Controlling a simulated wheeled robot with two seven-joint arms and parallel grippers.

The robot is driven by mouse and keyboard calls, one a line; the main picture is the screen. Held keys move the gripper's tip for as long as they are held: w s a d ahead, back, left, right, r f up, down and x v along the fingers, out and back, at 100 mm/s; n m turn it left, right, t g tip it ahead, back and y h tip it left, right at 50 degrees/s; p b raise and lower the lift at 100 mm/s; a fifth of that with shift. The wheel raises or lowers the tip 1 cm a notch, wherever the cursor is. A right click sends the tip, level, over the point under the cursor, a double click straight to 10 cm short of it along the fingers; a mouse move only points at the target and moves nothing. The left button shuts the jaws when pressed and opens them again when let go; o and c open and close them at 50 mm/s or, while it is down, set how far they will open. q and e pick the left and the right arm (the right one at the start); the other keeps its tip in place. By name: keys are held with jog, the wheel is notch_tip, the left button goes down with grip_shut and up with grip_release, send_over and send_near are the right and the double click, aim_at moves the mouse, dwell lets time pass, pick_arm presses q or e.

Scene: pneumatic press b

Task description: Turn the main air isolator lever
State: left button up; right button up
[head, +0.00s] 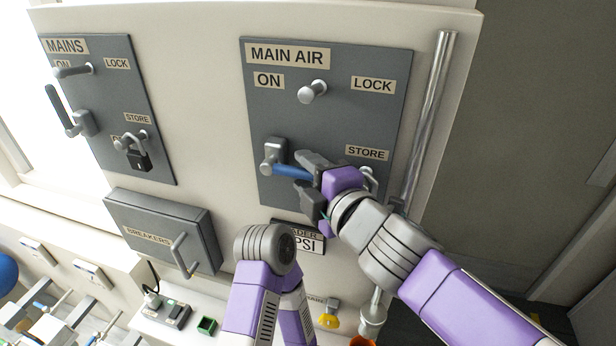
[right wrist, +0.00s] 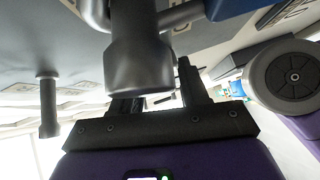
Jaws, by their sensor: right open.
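The main air panel (head: 330,115) is a dark grey plate with ON, LOCK and STORE labels. Its isolator lever (head: 292,171) has a blue handle pointing right from a grey pivot block (head: 272,155). My right gripper (head: 312,182) is open at the handle's free end, one finger above and one below it in the head view. In the right wrist view a thick grey peg (right wrist: 140,70) fills the space before the open fingers (right wrist: 158,95), and a blue piece (right wrist: 228,8) shows at the top. Contact cannot be told. My left gripper is not in view.
A bare peg (head: 312,91) sticks out under the MAIN AIR label. The STORE peg (head: 368,178) is partly hidden by my right gripper. A vertical pipe (head: 430,120) runs right of the panel. The mains panel (head: 105,105) with a black padlock (head: 138,158) and the breakers box (head: 160,232) stand left.

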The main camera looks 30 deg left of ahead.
jog(key=shift+s, duration=0.15)
jog(key=shift+w, duration=0.25)
jog(key=shift+c, duration=1.1)
jog(key=shift+s, duration=0.1)
grip_shut()
jog(key=shift+r, duration=0.1)
